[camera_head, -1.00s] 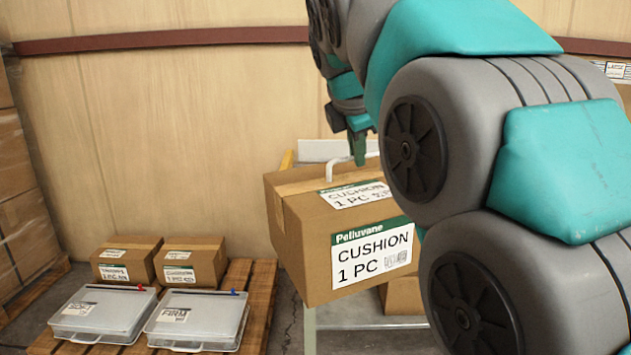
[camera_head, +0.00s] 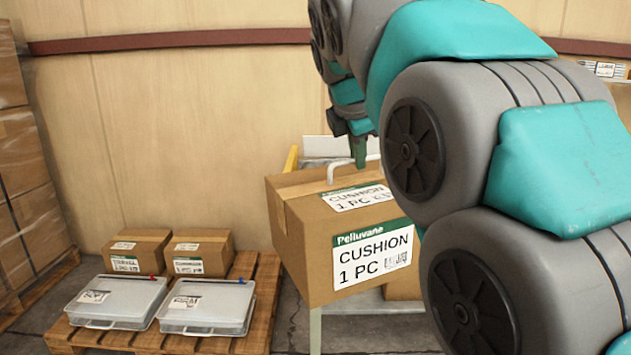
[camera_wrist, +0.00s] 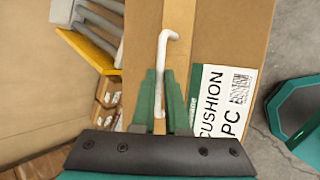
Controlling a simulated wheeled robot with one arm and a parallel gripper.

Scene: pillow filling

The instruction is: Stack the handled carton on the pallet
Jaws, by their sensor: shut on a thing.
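The handled carton (camera_head: 300,243) is a brown box labelled "CUSHION 1 PC" with a white handle on top. It hangs from my gripper (camera_head: 359,158), well above the floor and right of the pallet. In the wrist view my gripper's green fingers (camera_wrist: 162,105) are shut on the white handle (camera_wrist: 163,65), with the carton (camera_wrist: 225,30) below. My arm hides the carton's right edge. The wooden pallet (camera_head: 262,300) is on the floor at lower left. It bears two small cartons (camera_head: 140,250) at the back and two grey flat cases (camera_head: 118,298) in front.
A stack of large boxes (camera_head: 25,190) stands at the far left, close to the pallet. A wall (camera_head: 200,120) with a dark red rail closes the back. A light-coloured stand (camera_head: 316,335) is behind and below the held carton.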

